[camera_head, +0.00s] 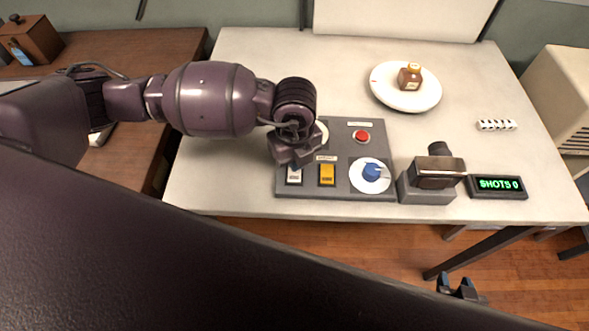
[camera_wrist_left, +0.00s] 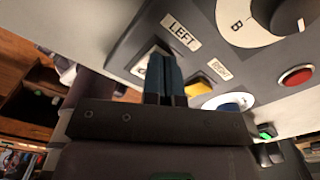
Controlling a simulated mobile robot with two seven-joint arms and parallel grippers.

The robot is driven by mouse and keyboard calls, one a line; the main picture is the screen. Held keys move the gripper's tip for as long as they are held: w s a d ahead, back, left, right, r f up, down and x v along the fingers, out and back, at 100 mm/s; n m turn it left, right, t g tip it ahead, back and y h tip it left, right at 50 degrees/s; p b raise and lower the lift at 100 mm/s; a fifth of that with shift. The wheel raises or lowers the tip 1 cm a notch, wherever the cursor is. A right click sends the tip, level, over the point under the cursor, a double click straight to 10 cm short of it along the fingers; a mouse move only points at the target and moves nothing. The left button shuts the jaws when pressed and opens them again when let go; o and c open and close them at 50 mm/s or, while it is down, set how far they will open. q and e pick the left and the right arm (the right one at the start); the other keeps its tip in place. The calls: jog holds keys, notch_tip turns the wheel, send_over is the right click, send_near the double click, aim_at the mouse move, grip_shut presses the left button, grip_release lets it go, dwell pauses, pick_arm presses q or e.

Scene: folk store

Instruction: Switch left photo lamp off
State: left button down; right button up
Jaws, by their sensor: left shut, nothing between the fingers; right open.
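The grey control panel (camera_head: 340,188) lies on the white table. Its left switch, a white rocker (camera_head: 294,177), is at the panel's near left. The LEFT label (camera_wrist_left: 181,32) shows beside it in the left wrist view. My left gripper (camera_head: 296,162) is shut and empty, pointing down at this switch. Its blue fingertips (camera_wrist_left: 164,75) cover much of the switch in the wrist view; I cannot tell whether they touch it. The yellow switch (camera_head: 327,175), labelled RIGHT, is just to the right. My right gripper (camera_head: 458,287) is open, low beyond the table's front edge. No lamp is clearly visible.
On the panel are a red button (camera_head: 361,136) and a blue knob (camera_head: 372,172). A camera (camera_head: 437,172) and a SHOTS 0 display (camera_head: 497,186) stand to its right. A plate (camera_head: 419,99) with a small brown item is behind. The table's back left is clear.

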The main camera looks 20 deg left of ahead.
pick_arm(q)
jog(key=shift+f, duration=0.1)
pick_arm(e)
jog(key=shift+s+f, duration=0.15)
pick_arm(q)
jog(key=shift+f, duration=0.15)
jog(key=shift+r+p, duration=1.3)
jog(key=shift+r, duration=0.55)
jog(key=shift+r+p, duration=0.8)
jog(key=shift+r, duration=0.25)
jog(key=shift+r+p, duration=0.35)
jog(key=shift+r, duration=0.35)
pick_arm(e)
notch_tip(320, 180, up, 6)
jog(key=shift+f, duration=0.1)
jog(key=shift+w, duration=0.25)
